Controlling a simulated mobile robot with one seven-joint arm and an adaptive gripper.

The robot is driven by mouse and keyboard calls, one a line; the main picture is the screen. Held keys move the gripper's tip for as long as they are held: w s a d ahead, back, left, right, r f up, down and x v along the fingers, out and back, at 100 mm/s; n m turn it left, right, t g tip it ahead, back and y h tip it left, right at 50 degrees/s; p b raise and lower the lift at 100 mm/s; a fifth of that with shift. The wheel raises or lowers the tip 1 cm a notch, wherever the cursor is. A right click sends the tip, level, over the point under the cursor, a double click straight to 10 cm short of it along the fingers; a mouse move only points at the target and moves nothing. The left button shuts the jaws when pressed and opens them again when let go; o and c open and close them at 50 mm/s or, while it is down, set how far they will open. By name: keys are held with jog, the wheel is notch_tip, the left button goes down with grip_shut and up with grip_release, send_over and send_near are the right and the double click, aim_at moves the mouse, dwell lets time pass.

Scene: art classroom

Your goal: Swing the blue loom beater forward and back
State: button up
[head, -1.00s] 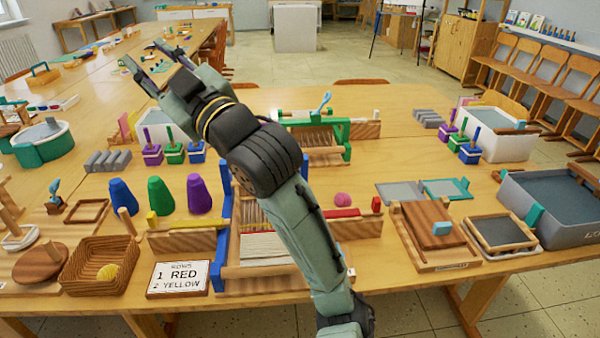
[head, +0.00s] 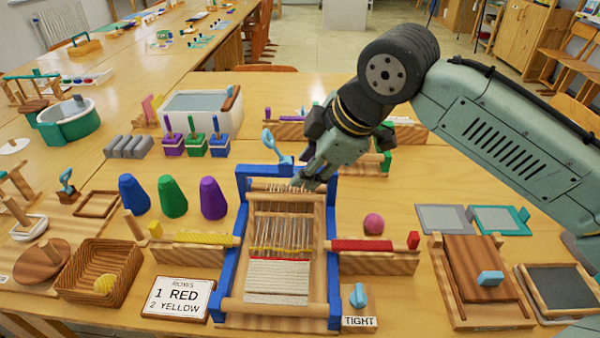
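The blue loom (head: 225,265) stands on the table in front of me, with blue side posts, wooden bars, pale warp threads and a white woven part (head: 277,280). A thin red row and a yellow row lie above the white weave. A wooden crossbar (head: 270,197) with comb-like threads spans the loom's far part; I cannot tell for sure that it is the beater. A light-blue looped handle (head: 270,141) stands at the loom's far edge. My gripper (head: 308,183) points down at the far right of the loom, by the crossbar. Its fingers are small and partly overlapping; contact is unclear.
A yellow shuttle (head: 205,239) lies left of the loom, a red one (head: 362,245) right. A sign (head: 181,298) reads 1 red, 2 yellow. A light-blue knob (head: 358,296) stands by a TIGHT label. Coloured cones (head: 173,197) and a basket (head: 130,265) stand left.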

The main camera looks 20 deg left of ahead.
aim_at(285, 196)
jog(key=x, duration=1)
jog(key=shift+s+f, duration=0.1)
jog(key=shift+f, duration=0.4)
jog(key=shift+c, duration=0.3)
grip_shut()
